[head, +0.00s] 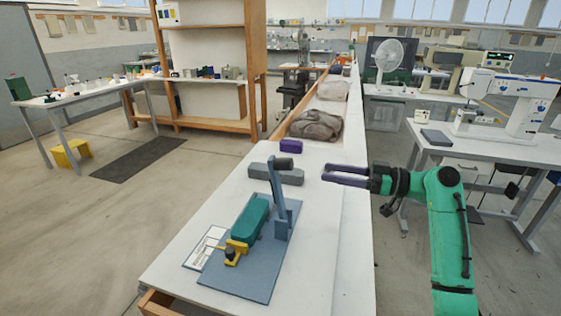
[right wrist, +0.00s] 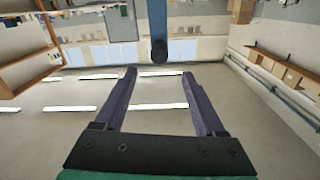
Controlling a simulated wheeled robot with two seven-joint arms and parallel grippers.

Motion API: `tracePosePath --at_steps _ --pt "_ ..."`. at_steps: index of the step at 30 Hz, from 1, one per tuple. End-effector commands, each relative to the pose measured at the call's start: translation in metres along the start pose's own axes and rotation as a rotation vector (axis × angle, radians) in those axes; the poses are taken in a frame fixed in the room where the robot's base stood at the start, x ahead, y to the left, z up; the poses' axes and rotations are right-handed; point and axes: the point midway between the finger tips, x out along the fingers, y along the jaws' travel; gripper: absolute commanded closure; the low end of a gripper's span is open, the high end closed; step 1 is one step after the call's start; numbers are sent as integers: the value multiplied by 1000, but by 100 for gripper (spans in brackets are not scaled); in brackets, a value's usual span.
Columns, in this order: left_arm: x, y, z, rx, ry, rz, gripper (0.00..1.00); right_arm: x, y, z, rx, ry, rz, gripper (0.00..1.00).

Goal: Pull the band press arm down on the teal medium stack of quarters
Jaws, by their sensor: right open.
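The band press stands on the white bench; its blue-grey base plate (head: 262,284) lies flat. Its blue press arm (head: 277,190) stands raised and nearly upright, with a dark knob (head: 284,163) at the top. The teal stack (head: 251,217) lies on the base left of the arm, with a yellow clamp (head: 236,247) at its near end. My right gripper (head: 324,172) is open and empty, right of the raised arm. In the right wrist view the arm's dark knob (right wrist: 159,50) shows beyond and between the open fingertips (right wrist: 158,74), apart from them. My left gripper is out of view.
A long grey block (head: 262,171) and a purple block (head: 290,146) lie behind the press. A white printed card (head: 206,246) lies at its left. Grey bags (head: 316,125) rest further back. The bench right of the base is clear.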

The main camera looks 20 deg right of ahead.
Motion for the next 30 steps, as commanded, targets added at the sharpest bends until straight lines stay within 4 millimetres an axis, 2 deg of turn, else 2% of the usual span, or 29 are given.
tracePosePath --at_steps 1,7,12,16,23,25,29,30 --pt "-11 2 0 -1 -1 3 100 13 -2 -7 1 2 -4 28" --pt "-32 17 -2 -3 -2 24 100 68 -2 -7 4 2 -2 28" --pt "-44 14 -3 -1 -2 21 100 104 0 -5 4 2 0 28" --pt "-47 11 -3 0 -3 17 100 117 0 -2 3 0 2 28" --pt "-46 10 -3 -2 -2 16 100 119 1 0 2 -1 2 28" --pt "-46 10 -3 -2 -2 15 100 118 1 0 2 -1 3 47" --pt "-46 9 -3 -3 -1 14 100 118 1 0 3 -1 3 97" --pt "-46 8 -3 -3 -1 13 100 118 1 0 3 -1 3 100"
